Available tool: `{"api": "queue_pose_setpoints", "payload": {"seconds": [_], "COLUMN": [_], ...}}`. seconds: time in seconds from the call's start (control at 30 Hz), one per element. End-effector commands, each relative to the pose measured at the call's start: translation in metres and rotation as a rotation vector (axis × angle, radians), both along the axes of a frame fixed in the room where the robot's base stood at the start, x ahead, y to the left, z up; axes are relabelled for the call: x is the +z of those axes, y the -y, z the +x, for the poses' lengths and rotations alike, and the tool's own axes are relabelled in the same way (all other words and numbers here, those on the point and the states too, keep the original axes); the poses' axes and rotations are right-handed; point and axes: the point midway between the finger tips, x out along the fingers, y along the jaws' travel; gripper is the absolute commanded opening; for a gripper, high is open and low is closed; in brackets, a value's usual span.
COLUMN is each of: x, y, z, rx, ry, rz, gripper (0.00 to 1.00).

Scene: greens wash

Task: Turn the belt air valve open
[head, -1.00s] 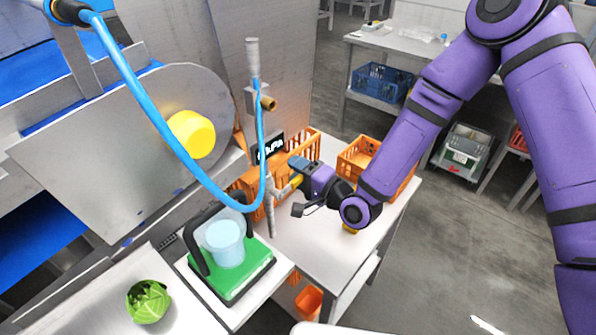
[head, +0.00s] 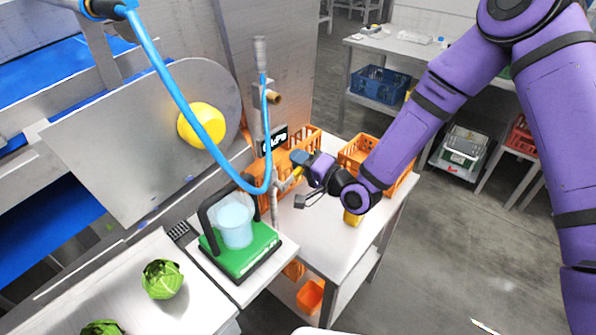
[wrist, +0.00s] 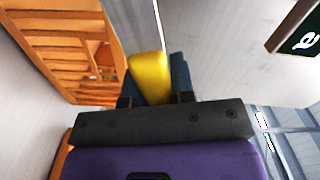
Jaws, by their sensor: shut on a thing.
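The belt air valve is on a thin grey vertical pipe (head: 273,205) beside the blue air hose. Its yellow lever (head: 291,180) sticks out to the right of the pipe. My gripper (head: 296,170) reaches in from the right and is shut on this lever. In the wrist view the yellow lever (wrist: 148,76) sits between the two dark fingers, which touch its sides. The valve body is mostly hidden by the gripper and hose.
A blue hose (head: 188,100) loops down to the pipe. A dark display (head: 274,139) shows kPa behind the gripper. Orange crates (head: 360,152) stand behind and right on the white table (head: 318,238). A green-based scale (head: 240,255) with a clear beaker (head: 235,224) stands at front left, near a lettuce (head: 162,279).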

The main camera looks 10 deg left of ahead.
Motion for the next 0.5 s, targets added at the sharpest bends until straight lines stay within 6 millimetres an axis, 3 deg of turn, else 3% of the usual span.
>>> {"api": "queue_pose_setpoints", "payload": {"seconds": [0.13, 0.5], "x": [0.011, 0.034], "y": [-0.001, -0.009], "z": [0.007, -0.006], "rx": [-0.001, 0.001], "ry": [0.112, 0.403], "rz": [-0.066, -0.237], "gripper": [0.0, 0.0]}}
